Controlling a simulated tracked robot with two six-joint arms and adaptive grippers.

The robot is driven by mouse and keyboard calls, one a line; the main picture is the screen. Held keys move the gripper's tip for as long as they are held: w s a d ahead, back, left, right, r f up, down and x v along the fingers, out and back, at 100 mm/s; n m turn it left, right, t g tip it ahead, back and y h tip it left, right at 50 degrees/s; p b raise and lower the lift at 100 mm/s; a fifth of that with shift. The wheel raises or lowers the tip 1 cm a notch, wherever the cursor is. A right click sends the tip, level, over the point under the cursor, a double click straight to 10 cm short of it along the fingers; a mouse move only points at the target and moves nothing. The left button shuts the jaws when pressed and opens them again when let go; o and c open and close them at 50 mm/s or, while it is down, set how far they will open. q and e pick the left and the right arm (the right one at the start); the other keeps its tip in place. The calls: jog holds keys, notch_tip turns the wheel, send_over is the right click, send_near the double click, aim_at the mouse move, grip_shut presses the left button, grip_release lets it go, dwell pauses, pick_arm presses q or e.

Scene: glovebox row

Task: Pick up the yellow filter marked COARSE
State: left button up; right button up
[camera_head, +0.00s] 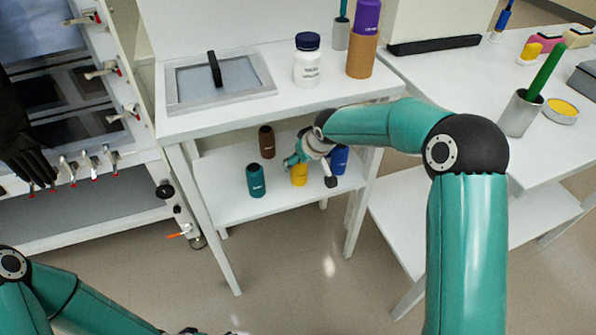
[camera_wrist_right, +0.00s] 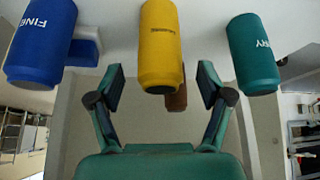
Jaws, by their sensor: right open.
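The yellow filter (camera_head: 299,174) stands on the lower shelf of the white table, partly hidden by my right gripper (camera_head: 308,163). In the right wrist view the yellow filter (camera_wrist_right: 162,45) appears between the spread fingers of my right gripper (camera_wrist_right: 161,85), apart from both. Its dark lettering is too small to read surely. My right gripper is open and empty. A blue filter marked FINE (camera_wrist_right: 42,45) is on the left there, and a green filter (camera_wrist_right: 252,55) ending in "RY" on the right.
The green filter (camera_head: 255,180), a brown filter (camera_head: 267,141) and the blue filter (camera_head: 339,158) stand around the yellow one on the lower shelf (camera_head: 225,205). The white tabletop (camera_head: 280,100) above holds a white jar (camera_head: 307,62) and a framed hatch (camera_head: 190,85).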

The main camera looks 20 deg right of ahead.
jog(key=shift+b+x, duration=0.35)
jog(key=shift+x, duration=2.35)
jog(key=c, duration=1.3)
jog(key=shift+c, duration=0.4)
jog(key=shift+r, duration=0.15)
